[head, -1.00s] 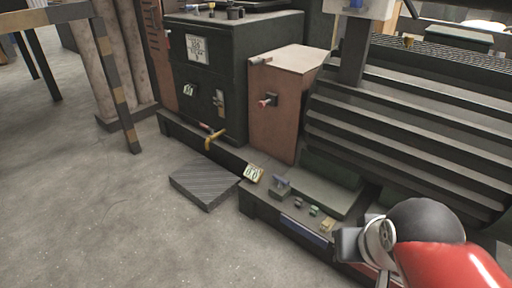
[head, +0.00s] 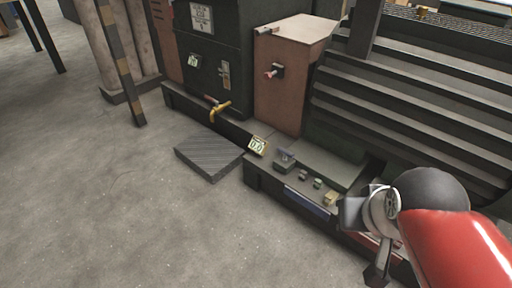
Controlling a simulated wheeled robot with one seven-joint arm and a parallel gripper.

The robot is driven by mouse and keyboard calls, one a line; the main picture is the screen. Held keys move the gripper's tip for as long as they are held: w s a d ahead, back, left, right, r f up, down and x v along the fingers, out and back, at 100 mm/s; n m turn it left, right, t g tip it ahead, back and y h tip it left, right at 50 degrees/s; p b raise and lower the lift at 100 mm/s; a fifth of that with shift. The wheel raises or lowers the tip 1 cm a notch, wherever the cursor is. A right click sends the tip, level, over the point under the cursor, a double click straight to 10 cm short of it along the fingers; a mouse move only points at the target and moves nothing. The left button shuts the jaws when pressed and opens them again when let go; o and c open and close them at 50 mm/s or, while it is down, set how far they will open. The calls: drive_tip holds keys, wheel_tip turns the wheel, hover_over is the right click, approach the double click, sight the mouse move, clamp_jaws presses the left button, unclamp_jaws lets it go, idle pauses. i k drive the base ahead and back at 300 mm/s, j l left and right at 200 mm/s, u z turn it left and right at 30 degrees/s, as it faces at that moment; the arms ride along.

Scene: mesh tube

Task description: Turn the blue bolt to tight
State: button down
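I cannot make out a blue bolt in the head view. A dark machine base (head: 262,178) runs along the floor, with several small fittings on it: a grey block (head: 285,158), small dark-green knobs (head: 303,175) and a yellowish block (head: 330,198). A blue strip (head: 306,202) lies along the base's front face. My gripper (head: 377,272) hangs at the lower right, in front of the base, beneath my red arm. Its fingers are small and partly hidden, so its opening is unclear. I see nothing held.
A ribbed dark plate (head: 208,157) lies on the floor before the base. A yellow valve handle (head: 220,111) sticks out from the dark cabinet (head: 213,75). A brown box (head: 283,85) stands beside a large finned housing (head: 415,110). The grey floor (head: 130,210) at left is clear.

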sight(286, 153)
drive_tip(key=i+l+u, duration=0.3)
drive_tip(key=i+l, duration=0.4)
drive_tip(key=i, duration=0.15)
